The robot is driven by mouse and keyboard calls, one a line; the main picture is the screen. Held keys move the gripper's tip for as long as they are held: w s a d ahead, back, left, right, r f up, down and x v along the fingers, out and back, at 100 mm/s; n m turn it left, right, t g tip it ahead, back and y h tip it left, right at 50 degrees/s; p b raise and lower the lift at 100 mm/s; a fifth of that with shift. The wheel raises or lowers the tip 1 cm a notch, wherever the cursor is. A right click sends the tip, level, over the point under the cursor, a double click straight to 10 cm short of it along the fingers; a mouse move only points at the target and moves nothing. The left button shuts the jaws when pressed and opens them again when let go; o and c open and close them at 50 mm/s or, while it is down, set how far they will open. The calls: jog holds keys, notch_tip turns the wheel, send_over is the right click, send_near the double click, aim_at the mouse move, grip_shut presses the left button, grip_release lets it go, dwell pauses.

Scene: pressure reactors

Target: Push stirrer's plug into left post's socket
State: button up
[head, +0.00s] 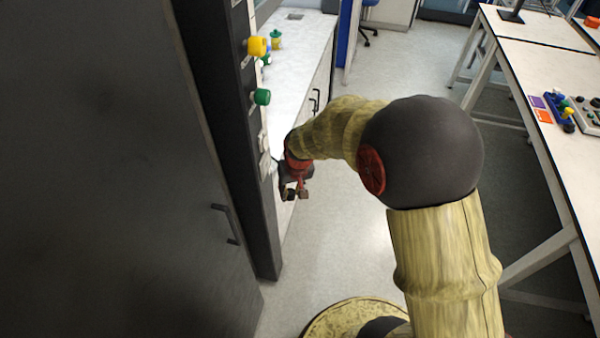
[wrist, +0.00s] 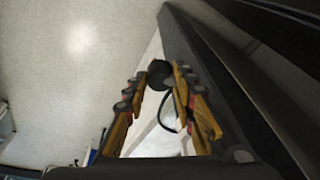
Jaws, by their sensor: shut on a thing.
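My gripper (head: 296,190) is low beside the dark post (head: 215,95) in the head view, with my arm reaching down to it from the right. In the wrist view the fingers (wrist: 159,76) are closed on a dark round plug (wrist: 158,67) at their tips. A thin dark cable (wrist: 166,115) loops below the plug, between the fingers. Pale socket plates (head: 263,143) show on the post's white face, just above and left of the gripper. The plug is apart from them as far as I can see. The stirrer's body cannot be made out.
Yellow (head: 257,46) and green (head: 262,97) knobs stick out from the post above the gripper. A white counter (head: 300,50) runs behind it. A large dark panel (head: 100,180) fills the left. Clear floor (head: 340,220) lies right of the gripper, then a white table (head: 545,90).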

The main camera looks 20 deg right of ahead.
jog(key=s+a+f+m+y+b, duration=0.4)
jog(key=s+m+y, duration=0.3)
jog(key=w+d+r+m+t+y+b, duration=0.3)
jog(key=w+d+r+m+t, duration=0.5)
jog(key=w+t, duration=0.1)
jog(key=shift+w+d+r+t, duration=0.15)
jog(key=shift+w+r+t, duration=0.1)
jog(key=shift+r+t, duration=0.1)
jog(key=shift+w, duration=0.1)
jog(key=shift+w+a, duration=0.55)
jog(key=shift+a, duration=0.25)
jog(key=shift+w+a, duration=0.5)
jog(key=shift+a, duration=0.25)
jog(key=shift+w+a, duration=0.55)
jog(key=shift+a, duration=0.25)
jog(key=shift+b, duration=0.9)
